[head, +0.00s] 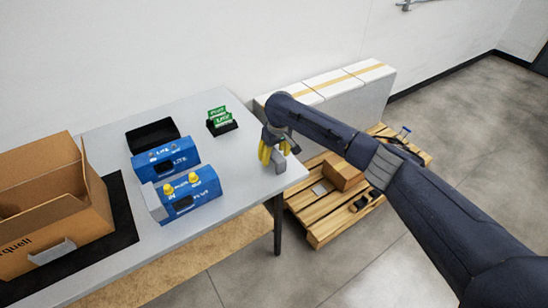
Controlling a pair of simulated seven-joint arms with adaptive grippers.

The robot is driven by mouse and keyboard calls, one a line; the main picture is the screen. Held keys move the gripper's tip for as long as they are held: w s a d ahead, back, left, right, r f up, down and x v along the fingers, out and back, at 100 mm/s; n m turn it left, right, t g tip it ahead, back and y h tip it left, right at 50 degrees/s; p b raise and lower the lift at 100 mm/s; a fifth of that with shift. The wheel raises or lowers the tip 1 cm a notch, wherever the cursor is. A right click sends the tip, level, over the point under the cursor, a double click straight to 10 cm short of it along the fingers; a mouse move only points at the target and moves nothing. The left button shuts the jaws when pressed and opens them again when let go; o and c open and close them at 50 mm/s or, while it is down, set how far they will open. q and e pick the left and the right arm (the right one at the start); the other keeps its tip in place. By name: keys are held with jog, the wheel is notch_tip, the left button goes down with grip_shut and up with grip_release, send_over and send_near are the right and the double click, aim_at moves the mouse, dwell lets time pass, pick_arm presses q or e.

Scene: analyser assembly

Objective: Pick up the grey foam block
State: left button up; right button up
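My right gripper (275,152), with yellow fingers, points down over the right corner of the table (240,185). A small grey piece (281,185) shows just below and between the fingers, near the table's right edge. It may be the grey foam block; at this size I cannot tell whether it is the block or part of the gripper. I cannot tell whether the fingers touch or grip it, or whether it rests on the table. My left gripper is not in view.
Two blue units with labels (166,158) (190,196), a black tray (152,134) and green cards in a black holder (222,127) stand on the table. An open cardboard box (45,225) is at left. A wooden pallet (318,225) with items lies beyond the right edge.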

jog(key=c, duration=0.9)
jog(key=shift+r, duration=0.1)
